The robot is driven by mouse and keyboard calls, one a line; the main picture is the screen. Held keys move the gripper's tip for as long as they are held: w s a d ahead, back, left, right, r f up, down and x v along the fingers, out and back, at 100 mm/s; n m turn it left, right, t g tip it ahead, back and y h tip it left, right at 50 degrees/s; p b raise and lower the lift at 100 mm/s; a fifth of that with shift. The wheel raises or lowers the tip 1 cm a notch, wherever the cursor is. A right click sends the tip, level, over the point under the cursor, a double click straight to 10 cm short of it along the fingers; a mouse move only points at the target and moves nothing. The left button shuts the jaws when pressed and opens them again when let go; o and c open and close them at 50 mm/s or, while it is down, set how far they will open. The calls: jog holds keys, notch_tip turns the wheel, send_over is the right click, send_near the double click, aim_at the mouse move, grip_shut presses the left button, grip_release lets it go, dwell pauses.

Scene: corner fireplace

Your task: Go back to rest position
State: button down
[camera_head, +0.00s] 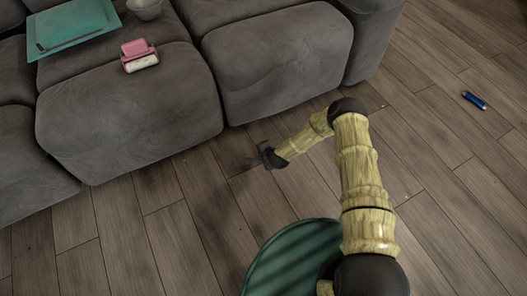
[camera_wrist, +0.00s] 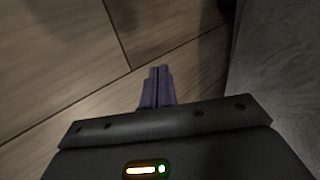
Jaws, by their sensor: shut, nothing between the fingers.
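My gripper (camera_head: 256,160) is at the end of my bent arm, above the wooden floor (camera_head: 150,200) and close to the front of the grey sofa (camera_head: 275,60). In the wrist view the two purple fingers of my gripper (camera_wrist: 157,72) lie side by side with nothing between them. Bare floor planks show beyond the fingertips, and the grey sofa side (camera_wrist: 285,70) shows at the right. The gripper is small and dark in the head view.
On the sofa are a teal tray (camera_head: 85,35), a grey bowl (camera_head: 145,8) and a pink box-like item (camera_head: 137,50) with a white front. A small blue cylinder (camera_head: 475,100) lies on the floor at the right. The floor around it is clear.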

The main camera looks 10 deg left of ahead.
jog(key=shift+s+r, duration=0.1)
jog(key=shift+s, duration=0.3)
jog(key=shift+w+d, duration=0.15)
jog(key=shift+d, duration=0.3)
jog(key=shift+a, duration=0.15)
